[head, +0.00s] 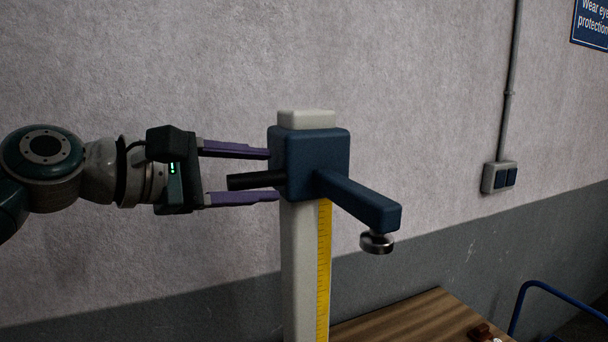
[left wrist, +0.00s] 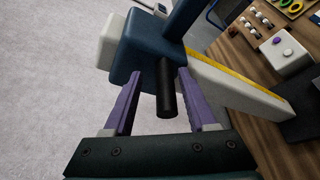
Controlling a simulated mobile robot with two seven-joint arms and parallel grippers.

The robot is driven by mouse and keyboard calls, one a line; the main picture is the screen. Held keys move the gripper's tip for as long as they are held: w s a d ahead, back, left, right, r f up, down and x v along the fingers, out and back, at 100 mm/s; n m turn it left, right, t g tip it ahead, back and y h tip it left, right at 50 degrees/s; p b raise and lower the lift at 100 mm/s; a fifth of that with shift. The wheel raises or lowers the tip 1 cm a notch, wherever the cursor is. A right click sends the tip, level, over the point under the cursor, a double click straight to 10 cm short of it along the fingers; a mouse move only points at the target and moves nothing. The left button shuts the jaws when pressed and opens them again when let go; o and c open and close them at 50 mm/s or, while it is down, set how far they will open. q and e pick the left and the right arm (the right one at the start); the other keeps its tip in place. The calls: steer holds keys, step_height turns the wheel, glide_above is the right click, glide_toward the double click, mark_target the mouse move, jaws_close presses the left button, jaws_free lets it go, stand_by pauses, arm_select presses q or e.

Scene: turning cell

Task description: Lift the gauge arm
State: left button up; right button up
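The gauge arm (head: 358,198) is a dark blue bar reaching right and forward from a blue sliding block (head: 318,160), with a round metal tip (head: 377,243) under its end. The block sits near the top of a pale upright post (head: 299,270) with a yellow scale (head: 323,275). A black handle (head: 255,181) sticks out of the block's left side. My left gripper (head: 274,174) is open, one purple finger above the handle and one below. In the left wrist view the handle (left wrist: 165,90) lies between the spread fingers (left wrist: 155,97), with gaps showing. My right gripper is not in view.
A wooden table (head: 405,322) stands below, right of the post. A blue rail (head: 545,288) is at the lower right. A wall switch (head: 499,177) is behind.

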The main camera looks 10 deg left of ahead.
arm_select(q)
steer(key=shift+s+a+f, duration=0.1)
steer(key=shift+f, duration=0.05)
steer(key=shift+s+a, duration=0.2)
steer(key=shift+s, duration=0.05)
steer(key=b+v, duration=0.4)
steer(key=v, duration=0.5)
